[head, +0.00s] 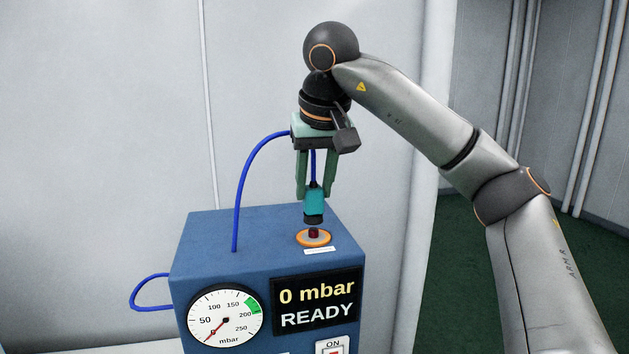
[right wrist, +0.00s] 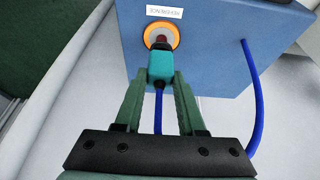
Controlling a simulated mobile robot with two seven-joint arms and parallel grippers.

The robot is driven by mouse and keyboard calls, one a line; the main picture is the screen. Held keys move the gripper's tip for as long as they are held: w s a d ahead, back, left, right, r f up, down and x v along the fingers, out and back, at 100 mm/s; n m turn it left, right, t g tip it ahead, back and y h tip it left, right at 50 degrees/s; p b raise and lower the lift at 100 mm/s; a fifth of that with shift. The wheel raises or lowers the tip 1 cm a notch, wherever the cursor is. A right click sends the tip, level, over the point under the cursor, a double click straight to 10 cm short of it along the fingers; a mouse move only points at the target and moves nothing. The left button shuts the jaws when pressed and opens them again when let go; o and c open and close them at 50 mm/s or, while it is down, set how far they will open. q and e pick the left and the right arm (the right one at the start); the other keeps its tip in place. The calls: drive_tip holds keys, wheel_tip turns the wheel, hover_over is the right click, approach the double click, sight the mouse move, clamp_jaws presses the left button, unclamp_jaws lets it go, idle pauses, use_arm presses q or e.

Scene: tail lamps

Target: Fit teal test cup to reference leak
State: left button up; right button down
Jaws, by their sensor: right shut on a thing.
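The teal test cup (head: 314,202), with a dark lower rim and a blue hose at its top, is held upright between the fingers of my right gripper (head: 315,190). The cup also shows in the right wrist view (right wrist: 160,66), between the fingertips (right wrist: 160,80). The reference leak (head: 314,235) is a dark red stub in an orange ring on top of the blue box. The cup is just above the stub in the head view. I cannot tell whether they touch. My left gripper is out of view.
The blue box (head: 235,235) carries a round gauge (head: 226,317) with its needle near 0 and a display (head: 317,302) reading "0 mbar READY". A blue hose (head: 238,205) arches from the box top to the cup. A white label (right wrist: 164,12) lies beside the ring.

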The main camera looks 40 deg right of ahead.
idle(0.5)
drive_tip(key=shift+p, duration=0.35)
drive_tip(key=shift+f, duration=0.25)
drive_tip(key=shift+f+b, duration=0.65)
drive_tip(key=shift+f, duration=0.5)
drive_tip(key=shift+c, duration=2.1)
unclamp_jaws()
drive_tip(key=shift+r, duration=0.15)
